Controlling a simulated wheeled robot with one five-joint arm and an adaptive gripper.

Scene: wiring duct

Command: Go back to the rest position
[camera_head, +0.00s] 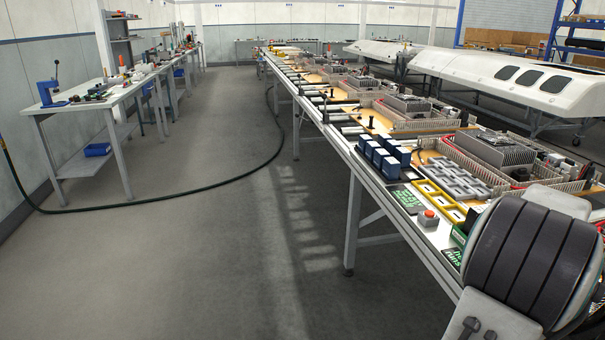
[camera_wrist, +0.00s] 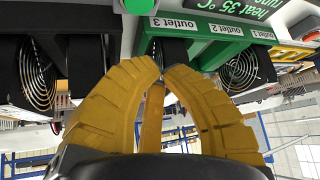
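My gripper (camera_wrist: 162,66) shows in the wrist view with yellow ribbed fingers. The fingertips come together near the middle, and I see nothing held between them. They sit just in front of a green housing (camera_wrist: 195,27) with labels for outlets 1, 2 and 3. In the head view my dark ribbed arm part fills the lower right corner, and my gripper does not show there.
A dark fan (camera_wrist: 38,75) stands left of my fingers and another fan (camera_wrist: 240,70) right. The long workbench (camera_head: 420,245) carries blue blocks (camera_head: 383,155), a grey grid part (camera_head: 458,177) and a red button (camera_head: 428,216). Floor (camera_head: 200,270) left of it is clear, apart from a cable (camera_head: 150,203).

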